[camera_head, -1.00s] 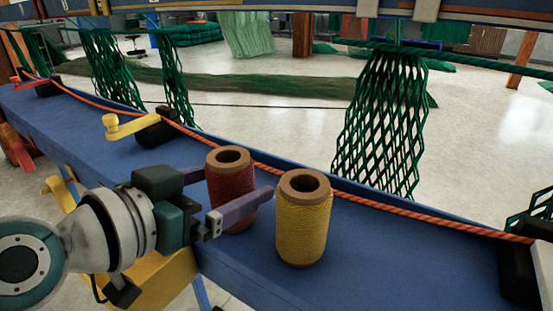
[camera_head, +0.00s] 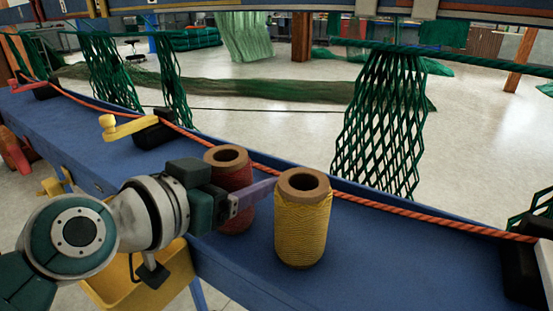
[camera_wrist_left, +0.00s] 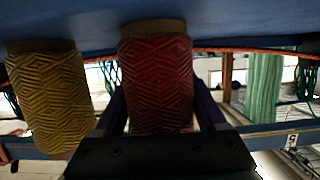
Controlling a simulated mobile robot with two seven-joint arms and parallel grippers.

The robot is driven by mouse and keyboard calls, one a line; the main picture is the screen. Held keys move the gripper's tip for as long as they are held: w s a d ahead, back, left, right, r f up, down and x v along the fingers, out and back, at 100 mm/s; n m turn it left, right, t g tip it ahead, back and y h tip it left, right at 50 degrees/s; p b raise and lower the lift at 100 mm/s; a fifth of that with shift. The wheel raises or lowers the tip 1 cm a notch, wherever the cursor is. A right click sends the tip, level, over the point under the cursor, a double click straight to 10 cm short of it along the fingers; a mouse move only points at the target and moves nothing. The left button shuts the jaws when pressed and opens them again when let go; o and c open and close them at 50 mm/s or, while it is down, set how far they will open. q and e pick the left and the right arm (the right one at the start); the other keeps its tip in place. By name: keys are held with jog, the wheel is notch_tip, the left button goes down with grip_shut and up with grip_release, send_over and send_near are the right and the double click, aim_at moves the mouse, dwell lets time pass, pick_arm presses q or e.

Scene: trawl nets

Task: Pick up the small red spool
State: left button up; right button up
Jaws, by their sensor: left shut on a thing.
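The small red spool (camera_head: 233,178), wound with red twine on a brown core, stands upright on the blue bench in the head view. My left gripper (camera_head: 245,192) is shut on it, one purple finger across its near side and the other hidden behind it. In the left wrist view, which is upside down, the red spool (camera_wrist_left: 157,80) fills the space between the two purple fingers (camera_wrist_left: 160,112). Its base appears at bench level; no clear gap shows. My right gripper is in neither view.
A yellow spool (camera_head: 302,228) stands just right of the red one, close to my left fingertip. An orange rope (camera_head: 400,210) runs along the bench (camera_head: 400,265) behind both. A yellow-handled cleat (camera_head: 128,127) sits farther left. Green netting (camera_head: 380,125) hangs beyond.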

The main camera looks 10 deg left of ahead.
pick_arm(q)
jog(key=c, duration=0.6)
jog(key=shift+o, duration=0.2)
jog(key=shift+r, duration=0.1)
notch_tip(320, 180, up, 10)
jog(key=p, duration=0.4)
jog(key=shift+p, duration=0.35)
notch_tip(320, 180, up, 10)
jog(key=p, duration=0.2)
notch_tip(320, 180, up, 5)
jog(key=p, duration=0.6)
